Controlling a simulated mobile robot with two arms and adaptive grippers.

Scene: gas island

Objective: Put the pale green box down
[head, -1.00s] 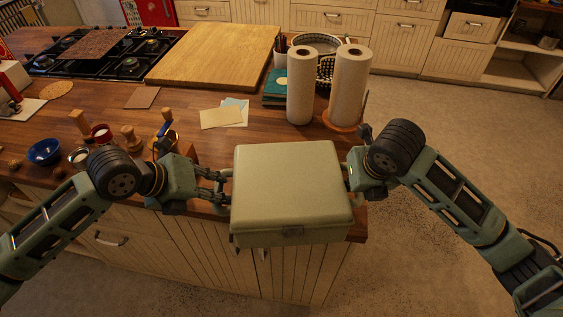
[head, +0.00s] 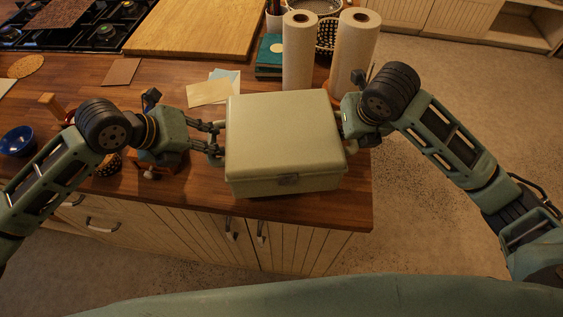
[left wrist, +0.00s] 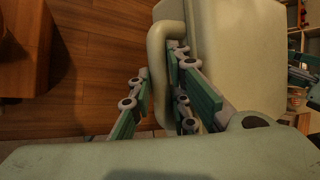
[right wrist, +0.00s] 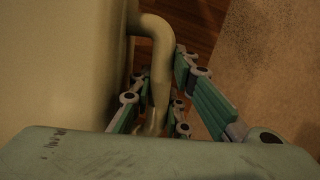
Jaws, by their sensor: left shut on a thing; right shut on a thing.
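The pale green box (head: 285,130) is closed, with a latch on its front, and is level over the front right part of the wooden counter (head: 330,212). My left gripper (head: 217,142) is shut on the handle on its left side; that handle (left wrist: 157,75) shows between the fingers in the left wrist view. My right gripper (head: 345,130) is at its right side, shut on the other handle (right wrist: 158,60), seen in the right wrist view. The box hides the counter under it, so I cannot tell whether its base touches the counter.
Two paper towel rolls (head: 299,50) stand close behind the box. Paper sheets (head: 210,92) and a teal book (head: 269,56) lie behind it to the left. A blue bowl (head: 17,141) is at the far left. Bare counter shows in front of the box.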

